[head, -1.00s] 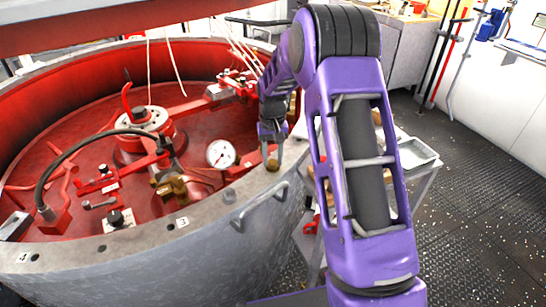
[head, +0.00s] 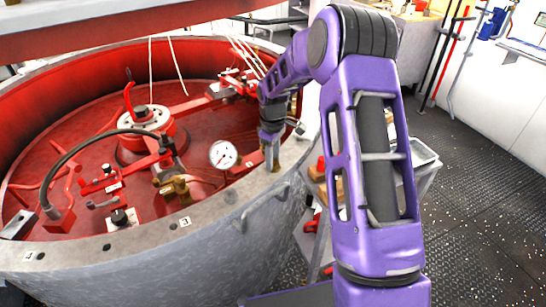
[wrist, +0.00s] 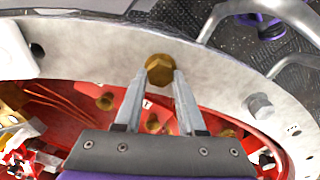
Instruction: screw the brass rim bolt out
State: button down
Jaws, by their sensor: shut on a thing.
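The brass rim bolt (wrist: 160,69) has a hexagonal head. It sits at the rim (wrist: 100,48) of the big round vessel, between my fingertips in the wrist view. My gripper (wrist: 159,78) is shut on the bolt head. In the head view my gripper (head: 271,164) points down at the rim (head: 215,205), with a little of the brass bolt (head: 275,168) showing at its tips. The shank and how far it sits in its hole are hidden.
A grey bolt (wrist: 259,105) stands on the rim to the right in the wrist view. A metal handle (head: 262,207) is on the vessel's outer wall. Inside are a gauge (head: 222,154) and red fittings. A trolley (head: 424,172) stands right of the vessel, partly behind my arm.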

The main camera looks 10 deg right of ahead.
jog(key=n, duration=0.2)
jog(key=n+p, duration=0.1)
jog(key=shift+s+f+n, duration=0.25)
jog(key=shift+n, duration=0.15)
jog(key=n, duration=0.3)
jog(key=shift+n, duration=0.3)
jog(key=n, duration=0.3)
jog(key=shift+s+n+p, duration=0.15)
jog(key=shift+n+p, duration=0.15)
jog(key=n, duration=0.3)
jog(key=shift+n, duration=0.3)
jog(key=n, duration=0.3)
jog(key=shift+s+n, duration=0.1)
jog(key=shift+n, duration=0.2)
jog(key=n, duration=0.3)
jog(key=shift+d+n, duration=0.1)
jog(key=shift+n, duration=0.3)
jog(key=n, duration=0.3)
jog(key=shift+n, duration=2.1)
